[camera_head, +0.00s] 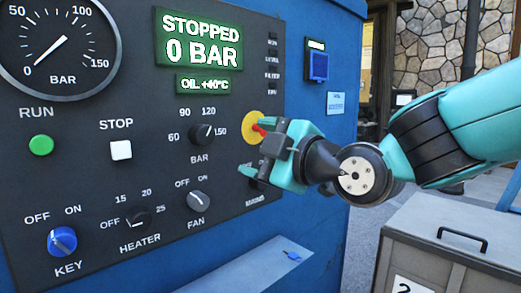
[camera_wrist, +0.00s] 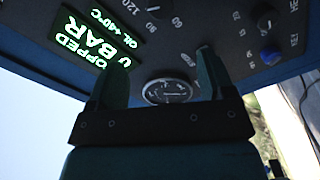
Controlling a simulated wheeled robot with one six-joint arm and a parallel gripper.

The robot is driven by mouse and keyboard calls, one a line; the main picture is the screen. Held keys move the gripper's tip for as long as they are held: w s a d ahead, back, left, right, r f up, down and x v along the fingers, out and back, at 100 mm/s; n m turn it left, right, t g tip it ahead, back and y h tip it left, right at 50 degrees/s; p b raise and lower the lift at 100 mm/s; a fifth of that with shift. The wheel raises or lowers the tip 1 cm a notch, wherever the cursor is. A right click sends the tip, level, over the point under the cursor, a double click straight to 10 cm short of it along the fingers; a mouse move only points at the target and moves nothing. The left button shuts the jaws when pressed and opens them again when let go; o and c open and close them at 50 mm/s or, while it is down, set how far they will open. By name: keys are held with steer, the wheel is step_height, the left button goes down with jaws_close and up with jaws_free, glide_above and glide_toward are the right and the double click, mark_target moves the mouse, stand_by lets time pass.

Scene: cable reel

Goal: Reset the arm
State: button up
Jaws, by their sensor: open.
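My teal arm reaches in from the right in the head view. My gripper (camera_head: 254,150) is open in front of the right part of the dark control panel (camera_head: 75,155). It partly hides a yellow-and-red button (camera_head: 253,125) and the MAINS switch area. I cannot tell whether it touches either. In the wrist view both fingers of my gripper (camera_wrist: 161,75) stand apart with nothing held between them. A round dial (camera_wrist: 168,92) shows in the gap beyond them. The panel display (camera_head: 198,38) reads STOPPED, 0 BAR; it also shows in the wrist view (camera_wrist: 95,40).
A pressure gauge (camera_head: 58,43) points at 0. A green RUN button (camera_head: 41,145), white STOP button (camera_head: 121,150) and knobs for BAR (camera_head: 201,133), HEATER (camera_head: 138,215), FAN (camera_head: 196,200) and KEY (camera_head: 62,241) are on the panel. A lidded grey box (camera_head: 450,255) stands at lower right.

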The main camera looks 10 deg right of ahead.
steer(key=s+d+f+m+g+h+p, duration=0.2)
steer(key=s+m+g+p, duration=0.2)
steer(key=s, duration=0.3)
steer(key=s+d+f+m+g+h+p, duration=0.1)
steer(key=s+d+m+g+h+p, duration=0.1)
steer(key=s+g, duration=0.4)
steer(key=s+d+f+m+g+h+p, duration=0.1)
steer(key=s+d+f+m+g+p, duration=0.1)
steer(key=s+m+g+p, duration=0.3)
steer(key=s+d+p, duration=0.1)
steer(key=s, duration=0.3)
steer(key=shift+d+f+m+h, duration=0.25)
steer(key=shift+f+m+h, duration=0.1)
steer(key=shift+m+h, duration=0.05)
